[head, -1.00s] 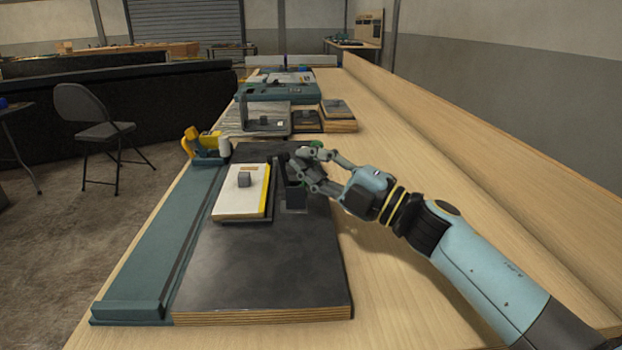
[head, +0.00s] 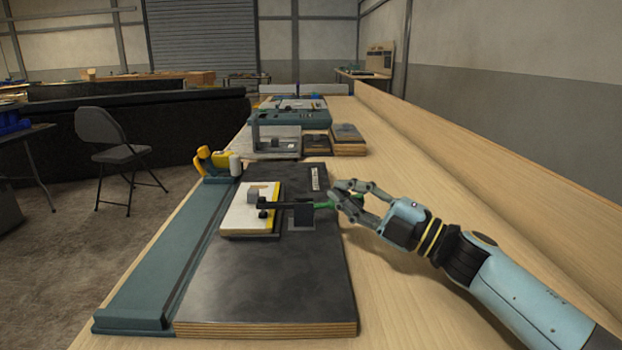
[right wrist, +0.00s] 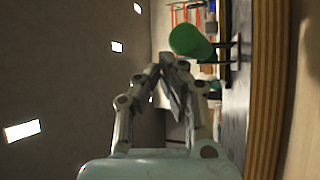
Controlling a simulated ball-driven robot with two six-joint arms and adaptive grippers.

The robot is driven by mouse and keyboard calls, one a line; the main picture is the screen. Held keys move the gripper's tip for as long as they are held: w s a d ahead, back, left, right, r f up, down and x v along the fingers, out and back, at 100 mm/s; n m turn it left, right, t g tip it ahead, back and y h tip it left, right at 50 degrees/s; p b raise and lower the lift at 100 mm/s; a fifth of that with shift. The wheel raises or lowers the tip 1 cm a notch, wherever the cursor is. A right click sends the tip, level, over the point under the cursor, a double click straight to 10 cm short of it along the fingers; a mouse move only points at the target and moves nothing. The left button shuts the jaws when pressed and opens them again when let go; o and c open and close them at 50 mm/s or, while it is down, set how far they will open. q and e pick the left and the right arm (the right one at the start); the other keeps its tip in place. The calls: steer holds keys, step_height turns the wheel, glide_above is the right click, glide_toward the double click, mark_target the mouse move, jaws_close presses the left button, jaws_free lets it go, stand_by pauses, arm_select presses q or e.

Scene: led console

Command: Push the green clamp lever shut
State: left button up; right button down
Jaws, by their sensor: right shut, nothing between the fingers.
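The green clamp lever (head: 324,205) lies low, sticking out to the right from the black clamp block (head: 302,214). The clamp's dark arm (head: 280,205) reaches left, nearly level, over the white plate with a yellow edge (head: 243,219). Its tip (head: 263,211) is at the plate; I cannot tell whether it presses on it. My right gripper (head: 336,193) is shut and empty at the lever's outer end, partly covering it. In the right wrist view the lever's round green end (right wrist: 192,40) is just beyond the fingertips (right wrist: 174,72); contact is unclear. My left gripper is out of view.
The clamp stands on a dark board (head: 270,300) with a teal rail (head: 150,275) along its left side. A yellow part (head: 213,161) is at the rail's far end. Other fixtures (head: 275,139) stand farther back. The bench's right side (head: 420,195) is clear.

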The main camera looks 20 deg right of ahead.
steer(key=shift+d+f, duration=0.1)
steer(key=shift+f, duration=0.05)
stand_by(0.8)
steer(key=r+v, duration=0.1)
steer(key=v, duration=0.4)
steer(key=r+v, duration=0.1)
steer(key=v, duration=0.5)
steer(key=r+v, duration=0.1)
steer(key=v, duration=0.4)
steer(key=shift+s+d, duration=0.5)
steer(key=shift+s, duration=0.05)
